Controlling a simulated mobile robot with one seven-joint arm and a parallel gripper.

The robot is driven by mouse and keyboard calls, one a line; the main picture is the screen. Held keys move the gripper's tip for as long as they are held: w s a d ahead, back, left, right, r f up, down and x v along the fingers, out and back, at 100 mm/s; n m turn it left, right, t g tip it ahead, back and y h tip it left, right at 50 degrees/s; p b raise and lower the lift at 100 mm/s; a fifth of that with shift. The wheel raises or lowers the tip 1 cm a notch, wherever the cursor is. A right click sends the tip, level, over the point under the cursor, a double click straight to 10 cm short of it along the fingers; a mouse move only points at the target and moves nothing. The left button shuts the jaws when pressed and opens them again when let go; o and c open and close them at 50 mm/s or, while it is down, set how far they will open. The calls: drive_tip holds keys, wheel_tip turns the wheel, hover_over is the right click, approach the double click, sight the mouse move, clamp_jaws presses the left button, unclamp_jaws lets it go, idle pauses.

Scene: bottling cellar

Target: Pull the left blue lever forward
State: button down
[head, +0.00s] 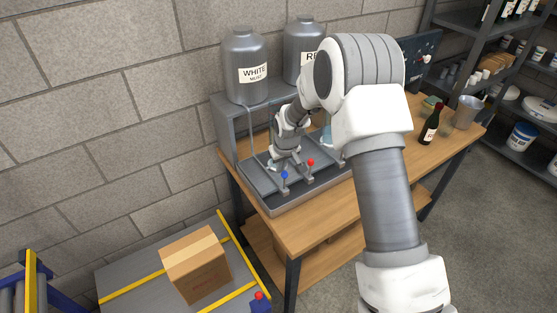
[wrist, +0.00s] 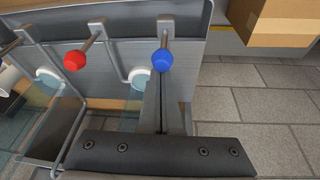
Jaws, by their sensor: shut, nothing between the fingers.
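The blue lever has a round blue knob (head: 284,175) on a thin metal stem and is the leftmost lever at the front of the grey filling station in the head view. The blue knob also shows in the wrist view (wrist: 162,60), at top centre. My gripper (wrist: 163,78) is shut and empty, its fingertips just below the blue knob in that picture. I cannot tell whether they touch it. In the head view my gripper (head: 279,164) is over the station tray, just behind the blue knob, its tips partly hidden. The red lever knob (head: 310,162) stands to the right.
Two grey tanks, the white-must tank (head: 246,68) and a partly hidden one (head: 303,50), stand above the station. A wine bottle (head: 430,124) and metal bucket (head: 466,112) are on the table's right. A cardboard box (head: 196,264) sits at the lower left.

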drive_tip(key=shift+s+d+r, duration=0.15)
drive_tip(key=shift+s+d, duration=0.05)
drive_tip(key=shift+s, duration=0.2)
